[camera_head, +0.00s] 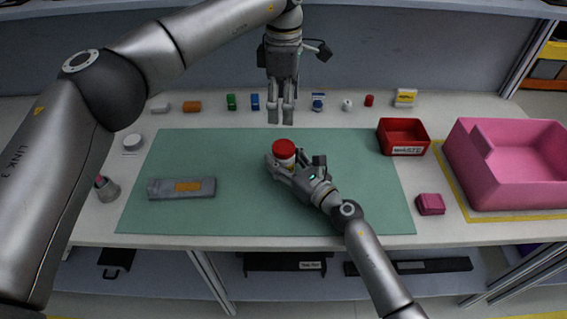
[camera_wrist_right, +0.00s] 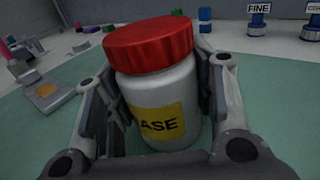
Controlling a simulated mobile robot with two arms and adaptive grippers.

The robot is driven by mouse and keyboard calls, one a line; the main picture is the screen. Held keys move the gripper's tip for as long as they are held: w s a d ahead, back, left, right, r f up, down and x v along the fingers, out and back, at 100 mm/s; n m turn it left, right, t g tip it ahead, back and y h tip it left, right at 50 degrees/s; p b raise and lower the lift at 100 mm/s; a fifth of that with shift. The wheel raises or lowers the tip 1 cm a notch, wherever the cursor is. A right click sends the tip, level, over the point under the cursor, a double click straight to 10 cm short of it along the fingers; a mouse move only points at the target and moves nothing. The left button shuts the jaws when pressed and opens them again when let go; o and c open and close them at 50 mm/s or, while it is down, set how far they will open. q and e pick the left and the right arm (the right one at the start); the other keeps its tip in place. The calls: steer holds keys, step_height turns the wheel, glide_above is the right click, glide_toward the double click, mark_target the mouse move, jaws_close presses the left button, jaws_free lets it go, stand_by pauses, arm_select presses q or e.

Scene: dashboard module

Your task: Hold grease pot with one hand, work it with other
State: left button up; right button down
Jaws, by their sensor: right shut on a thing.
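The grease pot (camera_head: 284,155) is a white jar with a red lid and a yellow label. It stands upright over the green mat (camera_head: 230,215), near its middle. In the right wrist view the pot (camera_wrist_right: 165,95) fills the space between the fingers, and its label reads "ASE". My right gripper (camera_head: 288,168) is shut around the pot's white body, below the lid. I cannot tell whether the pot touches the mat. My left gripper (camera_head: 281,117) points down behind the pot, apart from it. Its fingers are parted by a narrow gap, with nothing seen between them.
A grey module with an orange patch (camera_head: 187,186) lies on the mat's left. A red bin (camera_head: 403,136), a pink box (camera_head: 430,204) and a large pink crate (camera_head: 515,190) stand to the right. Several small items line the back. The mat's front is clear.

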steer(key=c, duration=0.5)
jaws_free()
steer(key=shift+c, duration=0.2)
steer(key=v, duration=1.2)
